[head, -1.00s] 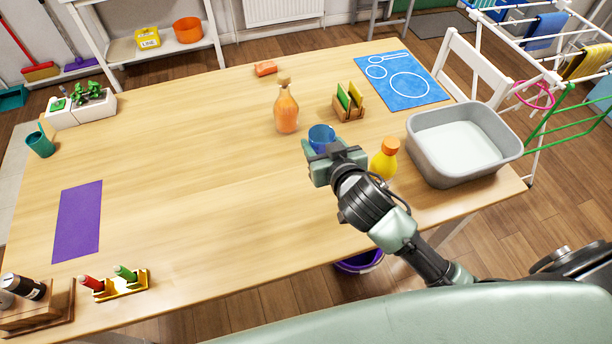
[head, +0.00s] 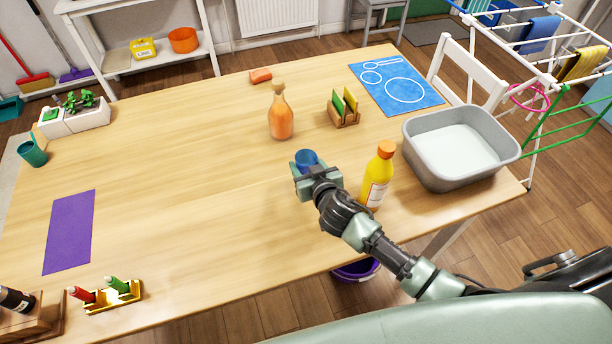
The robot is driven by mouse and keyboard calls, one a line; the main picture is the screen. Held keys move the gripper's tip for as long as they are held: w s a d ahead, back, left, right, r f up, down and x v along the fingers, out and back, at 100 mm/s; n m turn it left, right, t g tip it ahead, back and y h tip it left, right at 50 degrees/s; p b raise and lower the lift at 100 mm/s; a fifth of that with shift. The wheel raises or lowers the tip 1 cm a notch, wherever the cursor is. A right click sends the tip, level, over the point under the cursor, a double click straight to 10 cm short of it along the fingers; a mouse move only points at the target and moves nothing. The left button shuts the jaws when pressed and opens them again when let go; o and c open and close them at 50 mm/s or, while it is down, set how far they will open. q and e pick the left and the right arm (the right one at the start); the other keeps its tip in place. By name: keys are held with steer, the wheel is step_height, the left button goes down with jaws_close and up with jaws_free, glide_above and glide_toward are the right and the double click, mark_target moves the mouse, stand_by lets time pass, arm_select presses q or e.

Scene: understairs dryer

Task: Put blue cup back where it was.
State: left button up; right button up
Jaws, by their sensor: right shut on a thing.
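The blue cup (head: 306,157) is in the head view near the middle of the wooden table (head: 190,170), partly hidden behind my right gripper (head: 312,176). My right gripper is shut on the cup. I cannot tell whether the cup touches the table. A yellow bottle with an orange cap (head: 377,180) stands just right of my gripper, apart from it. My left gripper is not in view.
An orange bottle (head: 281,115) stands behind the cup. A wooden holder (head: 344,110), a blue printed mat (head: 395,82) and a grey basin (head: 459,150) are to the right. A purple mat (head: 69,232) lies left. The table's middle left is clear.

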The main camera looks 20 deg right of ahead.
steer(key=shift+f+b, duration=0.45)
steer(key=shift+f, duration=1.9)
steer(key=shift+f, duration=0.1)
steer(key=o, duration=1.4)
steer(key=shift+c, duration=0.2)
